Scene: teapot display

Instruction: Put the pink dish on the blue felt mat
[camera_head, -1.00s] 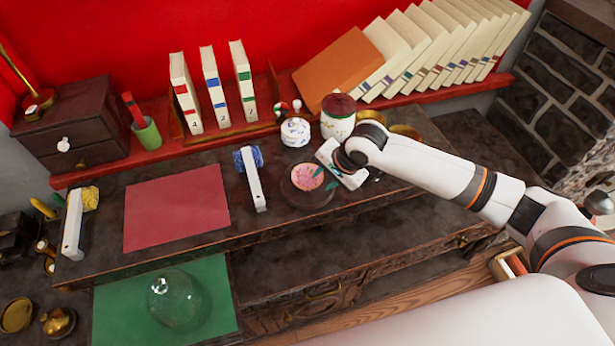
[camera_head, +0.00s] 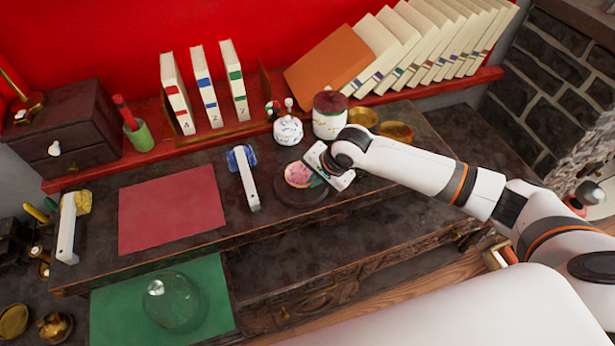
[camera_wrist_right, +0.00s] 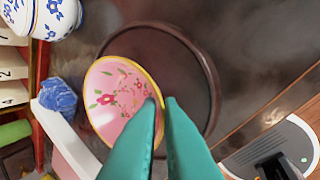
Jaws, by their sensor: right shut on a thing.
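The pink dish (camera_head: 299,174), with a flower pattern and yellow rim, is above the dark round stand (camera_head: 301,198). In the right wrist view the dish (camera_wrist_right: 115,90) looks tilted and covers part of the stand (camera_wrist_right: 206,75). My right gripper (camera_head: 326,167) is shut on the dish's rim; its teal fingertips (camera_wrist_right: 161,100) meet at the rim's right side. Whether the dish still touches the stand is unclear. No blue felt mat shows; I see a red mat (camera_head: 172,208) and a green mat (camera_head: 220,315). My left gripper is not in view.
A white upright holder with a blue piece (camera_head: 243,157) stands left of the dish. A lidded jar (camera_head: 330,115) and a blue-white pot (camera_head: 288,130) stand behind. A glass dome (camera_head: 173,301) is on the green mat. The red mat is clear.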

